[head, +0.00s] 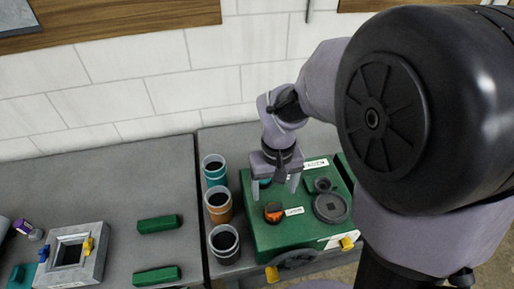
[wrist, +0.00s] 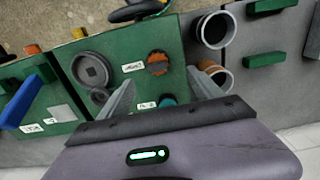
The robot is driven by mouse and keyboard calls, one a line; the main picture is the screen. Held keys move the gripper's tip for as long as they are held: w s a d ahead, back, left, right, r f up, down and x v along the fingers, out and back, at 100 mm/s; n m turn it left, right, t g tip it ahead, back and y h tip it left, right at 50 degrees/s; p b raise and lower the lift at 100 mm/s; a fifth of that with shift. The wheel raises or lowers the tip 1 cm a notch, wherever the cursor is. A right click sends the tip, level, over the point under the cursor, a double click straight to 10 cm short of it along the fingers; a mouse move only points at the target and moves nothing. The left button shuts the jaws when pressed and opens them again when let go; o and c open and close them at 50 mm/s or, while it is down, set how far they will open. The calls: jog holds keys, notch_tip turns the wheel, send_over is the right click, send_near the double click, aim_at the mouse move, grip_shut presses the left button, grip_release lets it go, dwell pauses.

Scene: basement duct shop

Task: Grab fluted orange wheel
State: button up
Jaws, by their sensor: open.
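The fluted orange wheel (head: 274,212) is a small round orange knob with a dark part, on top of a green box (head: 262,235), beside a white label. It also shows in the wrist view (wrist: 158,62), ahead of my fingertips. My gripper (head: 275,188) is open and empty, pointing down over the box, on the wall side of the wheel. In the wrist view my two fingers (wrist: 160,85) are spread with the wheel beyond them and a teal knob (wrist: 167,101) nearer my palm. I cannot tell the exact height of the fingertips above the box.
A dark round knob plate (head: 331,208) sits right of the wheel. Several open cups, including an orange one (head: 219,208), stand just left of the box. A dark handwheel (head: 299,257) is on the box's front. Green blocks (head: 158,224) lie on the grey bench further left.

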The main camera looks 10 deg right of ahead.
aim_at(274, 206)
jog(key=f, duration=0.3)
jog(key=f+b, duration=0.1)
jog(key=f, duration=0.3)
jog(key=w+f+b, duration=0.1)
jog(key=f, duration=0.3)
jog(key=shift+d+f, duration=0.2)
jog(key=shift+d, duration=0.15)
jog(key=shift+s, duration=0.1)
jog(key=shift+r, duration=0.1)
jog(key=shift+c, duration=0.4)
jog(key=c, duration=1.5)
